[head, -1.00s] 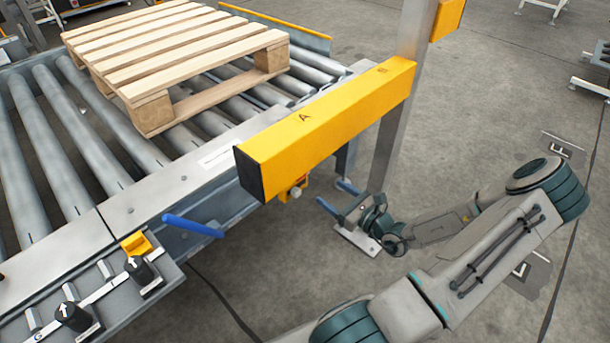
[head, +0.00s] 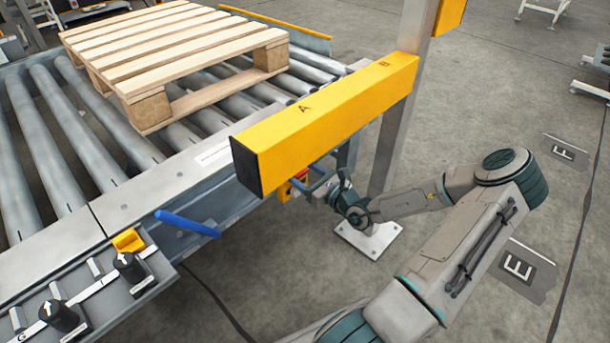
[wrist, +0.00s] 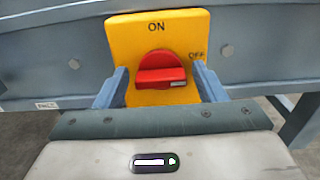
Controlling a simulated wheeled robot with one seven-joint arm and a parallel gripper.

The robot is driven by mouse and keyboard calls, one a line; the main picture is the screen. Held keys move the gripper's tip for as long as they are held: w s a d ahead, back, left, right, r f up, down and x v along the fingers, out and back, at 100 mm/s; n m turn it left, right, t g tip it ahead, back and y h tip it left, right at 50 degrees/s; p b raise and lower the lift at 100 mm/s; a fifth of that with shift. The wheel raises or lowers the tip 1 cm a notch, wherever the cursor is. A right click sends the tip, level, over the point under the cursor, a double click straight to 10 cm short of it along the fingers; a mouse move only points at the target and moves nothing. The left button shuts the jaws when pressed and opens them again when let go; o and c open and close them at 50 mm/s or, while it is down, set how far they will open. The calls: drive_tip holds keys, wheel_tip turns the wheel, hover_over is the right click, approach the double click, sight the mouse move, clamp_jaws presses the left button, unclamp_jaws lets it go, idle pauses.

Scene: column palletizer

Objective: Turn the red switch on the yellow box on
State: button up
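The yellow box (wrist: 188,30) is on the side of the conveyor frame, marked ON at the top and OFF at the right. The red switch (wrist: 160,72) is at its centre, with its handle lying roughly horizontal and a pale mark at its right end, toward OFF. My gripper (wrist: 160,82) is open, with one finger on each side of the switch; I cannot tell whether either finger touches it. In the head view, my gripper (head: 308,184) reaches the box (head: 286,192), which is partly hidden below the yellow beam.
The long yellow beam (head: 330,120) passes above my gripper and joins a metal post (head: 394,140). A wooden pallet (head: 180,50) lies on the roller conveyor (head: 70,120). A blue handle (head: 188,224) sticks out at the left. The floor at the right is mostly clear.

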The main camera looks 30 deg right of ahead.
drive_tip(key=c, duration=0.7)
